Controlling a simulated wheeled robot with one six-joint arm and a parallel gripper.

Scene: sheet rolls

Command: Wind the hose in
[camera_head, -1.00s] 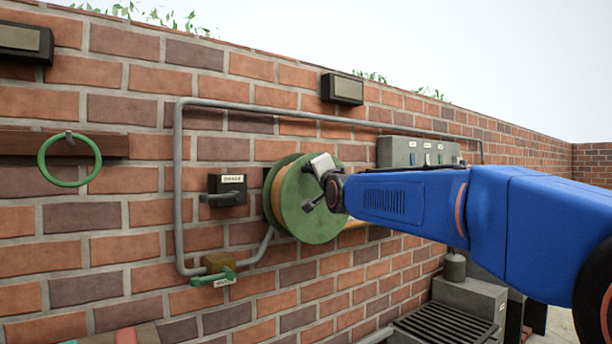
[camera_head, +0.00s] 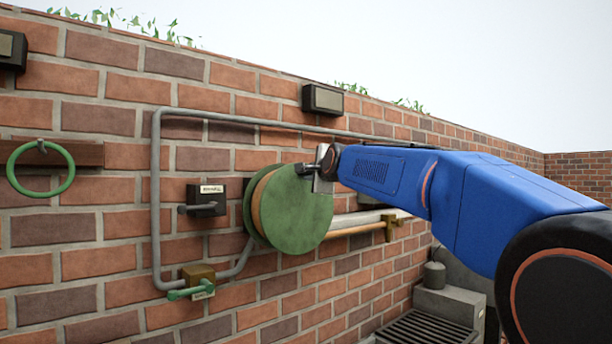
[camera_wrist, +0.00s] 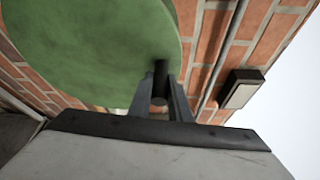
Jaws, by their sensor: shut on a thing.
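The green hose reel (camera_head: 292,208) is mounted on the brick wall, its round face toward me and a tan hose edge (camera_head: 257,207) showing behind it. My gripper (camera_head: 306,170) is at the upper right of the reel face. In the wrist view my gripper (camera_wrist: 161,108) is shut on the dark crank handle (camera_wrist: 160,75), which stands out from the green reel face (camera_wrist: 95,45). Much of the handle is hidden between the fingers. A straight pale length (camera_head: 360,223) runs right from behind the reel.
Left of the reel are a black lever box (camera_head: 206,201) and a brass valve with a green handle (camera_head: 198,281). A grey pipe (camera_head: 156,200) frames them. A green ring (camera_head: 40,167) hangs far left. A grey block with a grate (camera_head: 420,328) stands lower right.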

